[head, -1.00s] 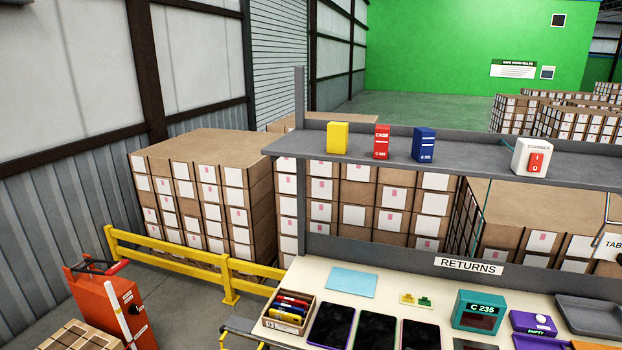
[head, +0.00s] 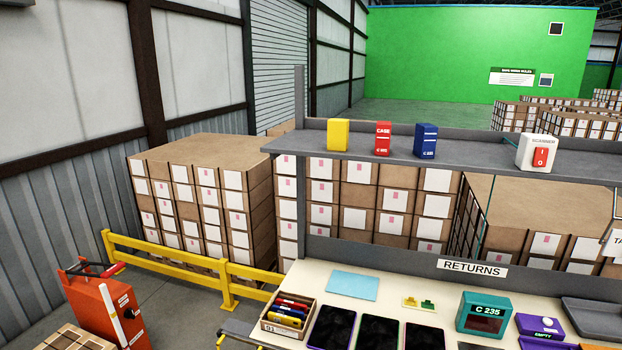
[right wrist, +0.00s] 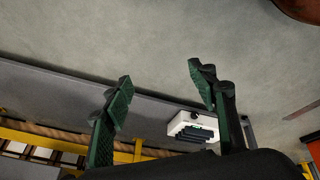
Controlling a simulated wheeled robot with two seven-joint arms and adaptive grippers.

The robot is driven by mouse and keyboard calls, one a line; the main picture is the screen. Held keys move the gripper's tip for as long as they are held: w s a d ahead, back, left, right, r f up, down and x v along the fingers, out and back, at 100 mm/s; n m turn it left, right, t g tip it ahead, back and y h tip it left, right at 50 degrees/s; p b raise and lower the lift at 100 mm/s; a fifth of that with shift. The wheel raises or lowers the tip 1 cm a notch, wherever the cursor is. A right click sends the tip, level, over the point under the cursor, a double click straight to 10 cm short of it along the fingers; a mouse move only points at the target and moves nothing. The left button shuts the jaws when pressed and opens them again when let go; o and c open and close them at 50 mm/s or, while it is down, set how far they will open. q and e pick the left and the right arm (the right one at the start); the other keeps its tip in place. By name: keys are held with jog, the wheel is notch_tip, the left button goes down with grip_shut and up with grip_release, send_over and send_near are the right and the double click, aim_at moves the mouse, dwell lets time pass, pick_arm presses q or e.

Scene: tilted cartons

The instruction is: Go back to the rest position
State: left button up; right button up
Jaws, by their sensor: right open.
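My right gripper (right wrist: 158,88) shows in the right wrist view. Its two green-padded fingers are spread apart with nothing between them. Grey concrete floor (right wrist: 190,40) lies beyond the fingertips. Neither gripper shows in the head view, so my left gripper is out of sight.
The returns bench (head: 390,280) holds a bin of cases (head: 287,312), dark tablets (head: 332,328), a blue sheet (head: 352,285) and a teal C 235 box (head: 483,313). A grey shelf (head: 460,160) runs above it. A yellow rail (head: 170,258) and red truck (head: 100,305) stand left.

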jog(key=s+a+f+m+g, duration=0.1)
jog(key=s+a+f, duration=0.1)
jog(key=s, duration=0.7)
jog(key=s+a+f+m+g+b, duration=0.1)
jog(key=s+a+f+g, duration=0.1)
jog(key=s, duration=0.7)
jog(key=shift+s+a+f, duration=0.25)
jog(key=shift+s+f, duration=0.05)
jog(key=shift+f, duration=0.3)
